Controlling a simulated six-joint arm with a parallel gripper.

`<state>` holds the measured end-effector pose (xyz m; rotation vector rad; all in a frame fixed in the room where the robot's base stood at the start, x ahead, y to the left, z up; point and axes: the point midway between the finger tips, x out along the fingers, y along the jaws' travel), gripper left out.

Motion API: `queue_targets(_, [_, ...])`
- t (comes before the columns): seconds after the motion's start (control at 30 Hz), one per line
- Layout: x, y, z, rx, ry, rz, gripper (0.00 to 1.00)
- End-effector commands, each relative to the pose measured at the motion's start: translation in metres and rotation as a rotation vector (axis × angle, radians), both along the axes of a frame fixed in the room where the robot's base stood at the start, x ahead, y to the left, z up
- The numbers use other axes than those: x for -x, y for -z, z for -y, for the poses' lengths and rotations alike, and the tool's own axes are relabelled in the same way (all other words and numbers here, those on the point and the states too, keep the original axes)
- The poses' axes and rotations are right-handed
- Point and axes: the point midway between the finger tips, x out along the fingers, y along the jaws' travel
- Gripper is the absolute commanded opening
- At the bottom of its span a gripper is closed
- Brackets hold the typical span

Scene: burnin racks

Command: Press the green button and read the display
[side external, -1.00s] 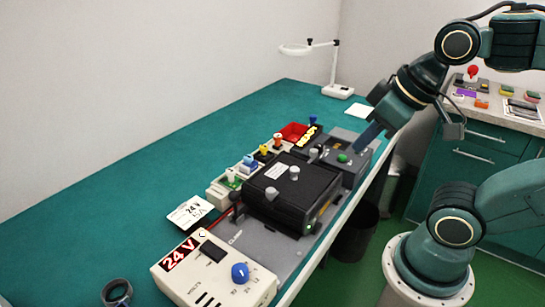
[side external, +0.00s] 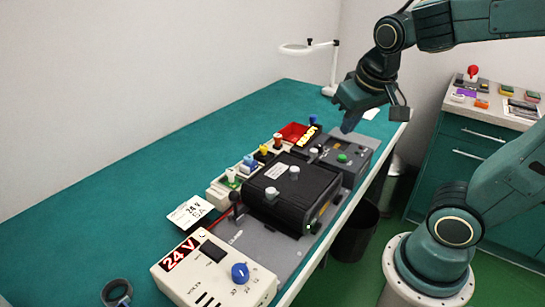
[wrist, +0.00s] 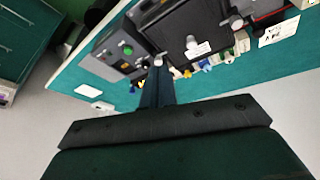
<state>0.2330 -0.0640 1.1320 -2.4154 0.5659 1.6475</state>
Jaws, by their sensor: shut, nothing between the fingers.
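The green button (side external: 342,158) sits on top of a dark grey box (side external: 350,172) at the far right end of the bench fixture. The button also shows in the wrist view (wrist: 127,49), on the box's dark face. My gripper (side external: 349,127) is shut and empty, pointing down above the far side of the box, apart from the button. In the wrist view its closed fingers (wrist: 157,64) reach toward the fixture, to the right of the button. I cannot read any display on the box.
A black unit with pale knobs (side external: 290,190) stands beside the box. A beige supply (side external: 215,272) marked 24 V, with a blue knob, is at the front. A red bin (side external: 293,132) and a lamp (side external: 333,75) stand farther back. The bench's left side is mostly clear.

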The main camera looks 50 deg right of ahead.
Motion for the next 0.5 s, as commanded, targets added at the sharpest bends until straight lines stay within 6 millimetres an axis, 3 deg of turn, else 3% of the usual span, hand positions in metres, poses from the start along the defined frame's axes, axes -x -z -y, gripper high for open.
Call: queue_targets(0.5, [-0.036,0.024,0.063,0.149,0.368,-0.105,0.00])
